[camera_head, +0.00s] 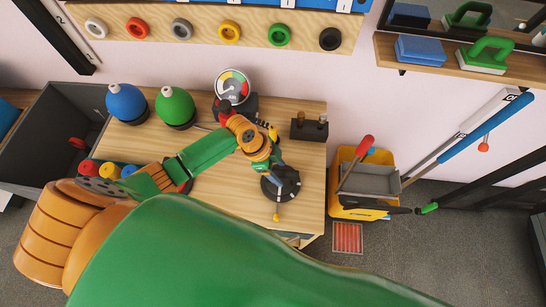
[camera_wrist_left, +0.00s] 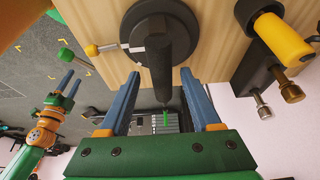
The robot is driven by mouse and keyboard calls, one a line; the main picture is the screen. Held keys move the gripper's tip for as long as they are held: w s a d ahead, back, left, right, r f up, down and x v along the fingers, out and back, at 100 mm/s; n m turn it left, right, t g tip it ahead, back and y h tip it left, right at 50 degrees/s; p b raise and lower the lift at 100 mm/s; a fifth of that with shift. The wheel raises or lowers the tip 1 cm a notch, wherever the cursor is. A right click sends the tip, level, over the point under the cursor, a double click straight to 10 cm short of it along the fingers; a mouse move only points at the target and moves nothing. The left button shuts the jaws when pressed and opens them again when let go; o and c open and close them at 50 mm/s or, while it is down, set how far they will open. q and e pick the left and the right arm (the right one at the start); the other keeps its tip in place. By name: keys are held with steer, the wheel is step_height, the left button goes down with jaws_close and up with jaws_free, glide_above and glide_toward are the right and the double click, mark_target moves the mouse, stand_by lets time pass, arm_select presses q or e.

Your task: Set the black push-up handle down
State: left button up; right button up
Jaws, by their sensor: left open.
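The black push-up handle (camera_head: 283,180) stands on the wooden table near its front right edge. It has a round black base, and its dark grip rises toward my left gripper (camera_head: 272,167). In the left wrist view the handle (camera_wrist_left: 157,55) shows its base flat on the wood. The blue fingers of my left gripper (camera_wrist_left: 162,85) are spread apart, with the end of the grip between them and gaps on both sides. My right gripper (camera_wrist_left: 72,78) shows in the left wrist view, away from the table, with its fingers apart. It is outside the head view.
A gauge (camera_head: 233,87), a blue ball-shaped thing (camera_head: 126,103), a green one (camera_head: 175,107) and a black block with knobs (camera_head: 309,129) stand on the table (camera_head: 228,205). A yellow bucket (camera_head: 352,207) is to the right.

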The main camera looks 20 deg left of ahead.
arm_select(q)
steer(key=p+v, duration=0.1)
steer(key=v, duration=0.9)
steer(key=shift+s+f, duration=0.1)
steer(key=shift+s, duration=0.05)
